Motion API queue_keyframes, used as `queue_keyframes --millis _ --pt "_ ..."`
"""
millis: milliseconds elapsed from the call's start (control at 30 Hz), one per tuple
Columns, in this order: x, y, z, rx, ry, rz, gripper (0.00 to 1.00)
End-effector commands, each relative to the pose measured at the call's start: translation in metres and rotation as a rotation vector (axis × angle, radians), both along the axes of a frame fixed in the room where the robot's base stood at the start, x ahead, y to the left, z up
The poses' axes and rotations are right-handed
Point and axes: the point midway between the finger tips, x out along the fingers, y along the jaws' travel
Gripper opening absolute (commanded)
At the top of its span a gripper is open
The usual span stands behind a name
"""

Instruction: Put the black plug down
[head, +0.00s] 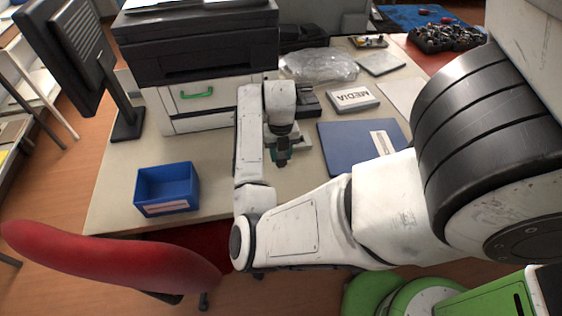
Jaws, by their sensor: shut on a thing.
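My gripper (281,150) points down over the desk, left of the blue folder, with my arm reaching in from the right. It is shut on a small dark thing at its tips, which I take for the black plug (281,161). The plug is small in this view and partly covered by the fingers, so its shape is unclear. I cannot tell whether it touches the desk top (228,196) or hangs just above it.
A blue open bin (167,188) stands front left. A black printer (197,45) sits on a white drawer unit (205,106) behind. A blue folder (360,148), a box marked MEDIA (353,99) and clear plastic wrap (318,65) lie right and behind. A red chair (110,258) is in front.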

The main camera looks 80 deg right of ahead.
Motion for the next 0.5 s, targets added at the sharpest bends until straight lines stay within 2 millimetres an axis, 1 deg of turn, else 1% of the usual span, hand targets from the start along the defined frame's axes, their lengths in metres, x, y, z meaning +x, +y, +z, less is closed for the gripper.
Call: queue_keyframes --millis 33,100,167,500 --pt "-0.001 0.0 -0.013 0.001 0.002 0.0 0.11" --pt "-0.002 0.0 -0.024 0.001 0.003 0.0 0.11" --pt "-0.002 0.0 -0.03 0.0 0.002 0.0 0.11" --pt "-0.001 0.001 -0.03 0.0 0.0 0.0 0.11"
